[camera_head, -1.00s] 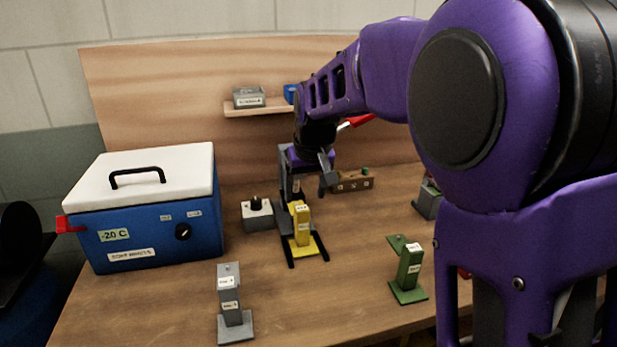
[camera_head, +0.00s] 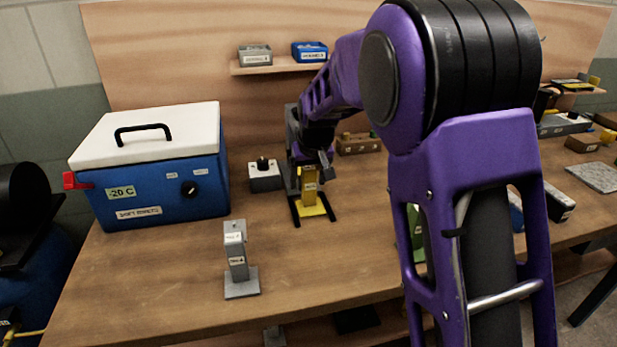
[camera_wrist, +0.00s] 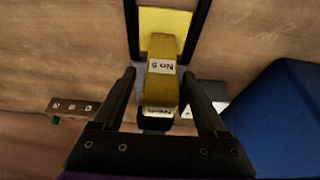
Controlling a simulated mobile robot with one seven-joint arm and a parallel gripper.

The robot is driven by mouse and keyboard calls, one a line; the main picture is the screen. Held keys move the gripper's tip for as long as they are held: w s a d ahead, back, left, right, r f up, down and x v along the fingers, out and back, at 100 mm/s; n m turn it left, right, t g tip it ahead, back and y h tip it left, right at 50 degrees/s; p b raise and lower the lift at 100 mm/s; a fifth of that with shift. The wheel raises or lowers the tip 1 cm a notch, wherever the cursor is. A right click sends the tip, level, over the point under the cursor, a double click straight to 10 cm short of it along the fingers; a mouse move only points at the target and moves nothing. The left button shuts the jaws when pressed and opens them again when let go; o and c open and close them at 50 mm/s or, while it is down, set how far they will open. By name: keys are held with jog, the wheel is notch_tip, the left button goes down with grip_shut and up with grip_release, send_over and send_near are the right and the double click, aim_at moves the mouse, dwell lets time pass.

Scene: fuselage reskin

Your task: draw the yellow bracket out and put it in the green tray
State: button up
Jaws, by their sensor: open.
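The yellow bracket (camera_head: 309,186) stands upright on its yellow foot between the dark rails of a holder (camera_head: 297,211) on the workbench. In the wrist view the yellow bracket (camera_wrist: 161,92) shows a "No 5" label and lies between the two dark fingers of my gripper (camera_wrist: 160,75). The fingers are apart, with a gap visible on both sides of it. In the head view my gripper (camera_head: 322,163) is at the bracket's top, partly hidden by its own wrist. I cannot make out a green tray in either view.
A blue cool box (camera_head: 150,190) with a white lid stands left. A grey bracket (camera_head: 237,258) stands in front, and a grey switch box (camera_head: 264,175) sits beside the holder. A shelf (camera_head: 270,66) carries grey and blue bins. My arm mostly hides a green bracket (camera_head: 415,235).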

grip_shut()
jog(key=shift+s, duration=0.15)
dwell(0.4)
